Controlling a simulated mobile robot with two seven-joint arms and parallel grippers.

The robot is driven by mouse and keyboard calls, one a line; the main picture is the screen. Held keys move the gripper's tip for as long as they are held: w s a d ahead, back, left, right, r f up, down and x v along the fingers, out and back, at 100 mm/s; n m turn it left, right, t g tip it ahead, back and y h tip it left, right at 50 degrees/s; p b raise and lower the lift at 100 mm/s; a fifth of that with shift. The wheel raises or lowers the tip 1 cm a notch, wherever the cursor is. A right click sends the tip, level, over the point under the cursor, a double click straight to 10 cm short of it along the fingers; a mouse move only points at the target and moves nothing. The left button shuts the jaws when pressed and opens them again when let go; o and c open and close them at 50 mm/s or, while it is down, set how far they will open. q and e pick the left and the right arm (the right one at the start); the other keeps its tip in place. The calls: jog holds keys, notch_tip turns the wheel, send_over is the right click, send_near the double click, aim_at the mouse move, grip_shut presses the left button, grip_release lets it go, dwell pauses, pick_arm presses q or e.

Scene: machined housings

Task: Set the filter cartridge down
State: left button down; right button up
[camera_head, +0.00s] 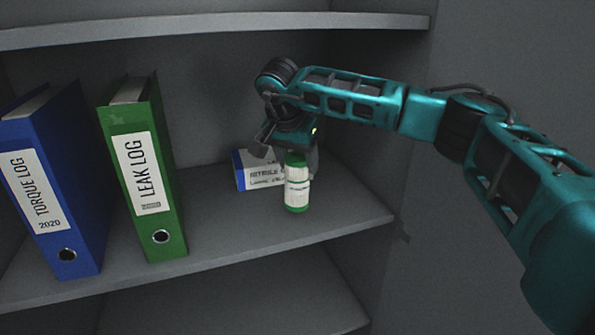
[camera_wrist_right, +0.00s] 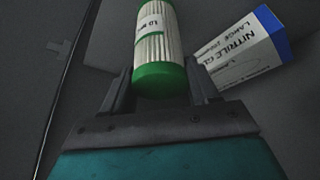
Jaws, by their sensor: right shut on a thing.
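The filter cartridge (camera_head: 297,188) is a small white pleated cylinder with green ends and a label. In the head view it is upright at the right part of the middle shelf (camera_head: 340,215). I cannot tell whether its base touches the shelf. My right gripper (camera_head: 299,160) reaches in from the right and is shut on its upper part. The right wrist view shows the cartridge (camera_wrist_right: 158,45) between the fingers of the gripper (camera_wrist_right: 160,85), its green end toward the camera. My left gripper is not in view.
A white and blue nitrile glove box (camera_head: 258,172) stands just behind and left of the cartridge; it also shows in the right wrist view (camera_wrist_right: 240,50). A green binder (camera_head: 145,170) and a blue binder (camera_head: 50,185) stand to the left. Bare shelf lies between binder and box.

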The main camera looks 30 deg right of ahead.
aim_at(297, 173)
notch_tip(297, 173, down, 4)
jog(key=shift+r, duration=0.25)
jog(key=o, duration=1.5)
